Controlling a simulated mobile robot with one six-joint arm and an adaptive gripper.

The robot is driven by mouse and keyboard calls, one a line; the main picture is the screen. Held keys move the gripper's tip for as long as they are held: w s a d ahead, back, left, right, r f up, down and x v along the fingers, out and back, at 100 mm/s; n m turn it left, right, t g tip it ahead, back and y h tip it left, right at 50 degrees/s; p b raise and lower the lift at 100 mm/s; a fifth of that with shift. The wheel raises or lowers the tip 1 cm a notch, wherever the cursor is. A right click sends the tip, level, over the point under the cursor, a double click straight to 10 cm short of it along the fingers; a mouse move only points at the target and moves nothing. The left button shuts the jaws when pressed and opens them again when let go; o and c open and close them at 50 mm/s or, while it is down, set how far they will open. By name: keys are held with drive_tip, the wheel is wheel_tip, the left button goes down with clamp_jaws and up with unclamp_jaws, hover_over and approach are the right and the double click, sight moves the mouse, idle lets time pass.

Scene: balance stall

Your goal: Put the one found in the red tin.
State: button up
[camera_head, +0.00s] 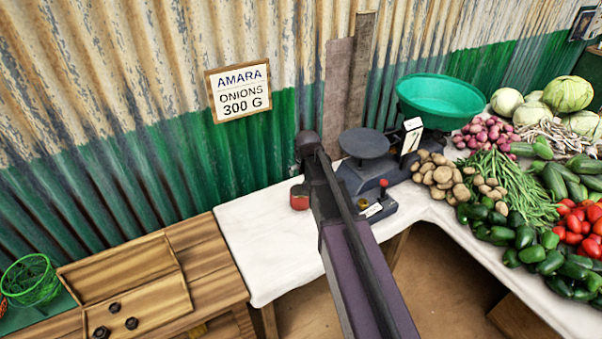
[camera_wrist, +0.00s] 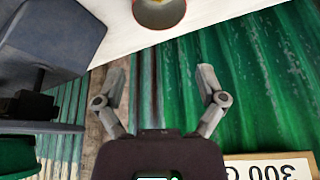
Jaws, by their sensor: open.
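The red tin (camera_head: 299,198) stands on the white-topped table, just left of my arm. In the wrist view the tin (camera_wrist: 159,14) is at the top edge, partly cut off, and a yellowish patch shows inside; I cannot tell what it is. My gripper (camera_wrist: 162,76) is open and empty, its fingers apart against the green wall, with the tin beyond the fingertips. In the head view my arm hides most of the gripper. A small brass-coloured piece (camera_head: 363,204) shows at the scale's base. Several dark weights (camera_head: 116,308) lie in the wooden tray (camera_head: 70,276).
The balance scale (camera_head: 365,146) with a green pan (camera_head: 440,98) stands right of my arm. Potatoes (camera_head: 440,175) and other vegetables crowd the right. A sign (camera_head: 240,91) hangs on the corrugated wall. A green basket (camera_head: 30,281) is far left. The white tabletop (camera_head: 255,235) is clear at left.

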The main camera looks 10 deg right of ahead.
drive_tip(key=shift+s, duration=0.1)
drive_tip(key=s+f+n+g, duration=0.1)
drive_tip(key=s+g, duration=0.3)
drive_tip(key=s, duration=1.9)
drive_tip(key=shift+s+a+f+g, duration=0.25)
drive_tip(key=shift+s+a+g, duration=0.05)
drive_tip(key=shift+s, duration=0.1)
